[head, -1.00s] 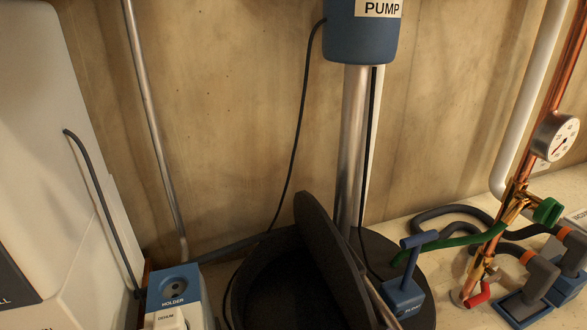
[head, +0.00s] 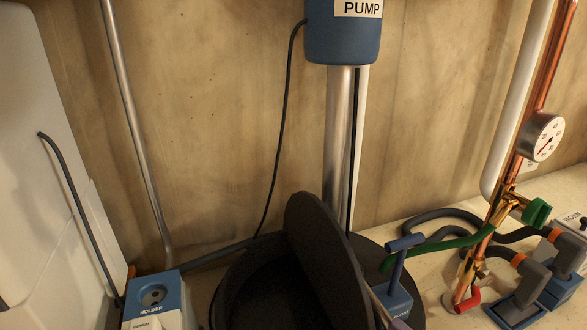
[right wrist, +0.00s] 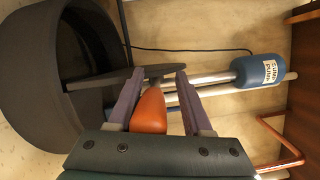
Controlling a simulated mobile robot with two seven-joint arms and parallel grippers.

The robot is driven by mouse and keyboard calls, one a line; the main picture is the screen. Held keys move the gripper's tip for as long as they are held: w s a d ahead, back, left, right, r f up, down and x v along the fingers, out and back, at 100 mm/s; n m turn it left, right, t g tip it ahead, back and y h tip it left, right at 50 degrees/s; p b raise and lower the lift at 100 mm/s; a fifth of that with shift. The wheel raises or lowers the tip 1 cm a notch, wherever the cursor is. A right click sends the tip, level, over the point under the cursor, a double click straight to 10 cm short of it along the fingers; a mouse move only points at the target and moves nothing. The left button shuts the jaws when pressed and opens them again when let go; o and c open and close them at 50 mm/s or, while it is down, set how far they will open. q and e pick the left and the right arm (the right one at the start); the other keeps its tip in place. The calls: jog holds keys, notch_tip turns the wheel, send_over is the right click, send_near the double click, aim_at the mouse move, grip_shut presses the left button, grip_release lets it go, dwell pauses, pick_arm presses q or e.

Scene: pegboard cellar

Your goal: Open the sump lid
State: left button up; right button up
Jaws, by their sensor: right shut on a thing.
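The sump lid (head: 322,258) is a dark round plate, raised and tilted steeply over the dark round sump (head: 246,285) in the head view. The opening to its left shows black inside. In the right wrist view the lid (right wrist: 108,79) appears nearly edge-on beside the sump's wall (right wrist: 35,60). My right gripper (right wrist: 159,76) is shut on an orange-red handle (right wrist: 150,112), which lies between its fingers close to the lid. The join between handle and lid is not clear. My left gripper is not in view.
The blue sump pump (head: 342,35) hangs on a metal pipe (head: 338,140) behind the lid. A blue T-handled block (head: 396,300) stands close to the lid's right. A holder box (head: 153,297) is at front left. Copper pipework (head: 489,235), a gauge (head: 541,137) and hoses (head: 440,217) crowd the right.

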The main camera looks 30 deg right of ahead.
jog(key=shift+o, duration=0.7)
jog(key=shift+s+d+r, duration=0.1)
jog(key=shift+d, duration=0.2)
jog(key=shift+o, duration=1)
jog(key=shift+d, duration=0.25)
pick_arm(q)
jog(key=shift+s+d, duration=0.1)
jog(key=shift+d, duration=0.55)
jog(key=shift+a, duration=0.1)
pick_arm(e)
jog(key=shift+a, duration=0.1)
jog(key=shift+s, duration=0.3)
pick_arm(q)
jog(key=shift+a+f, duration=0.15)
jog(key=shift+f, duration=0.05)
pick_arm(e)
jog(key=s+d, duration=0.1)
jog(key=s, duration=0.8)
jog(key=shift+s+f, duration=0.2)
jog(key=shift+f, duration=0.1)
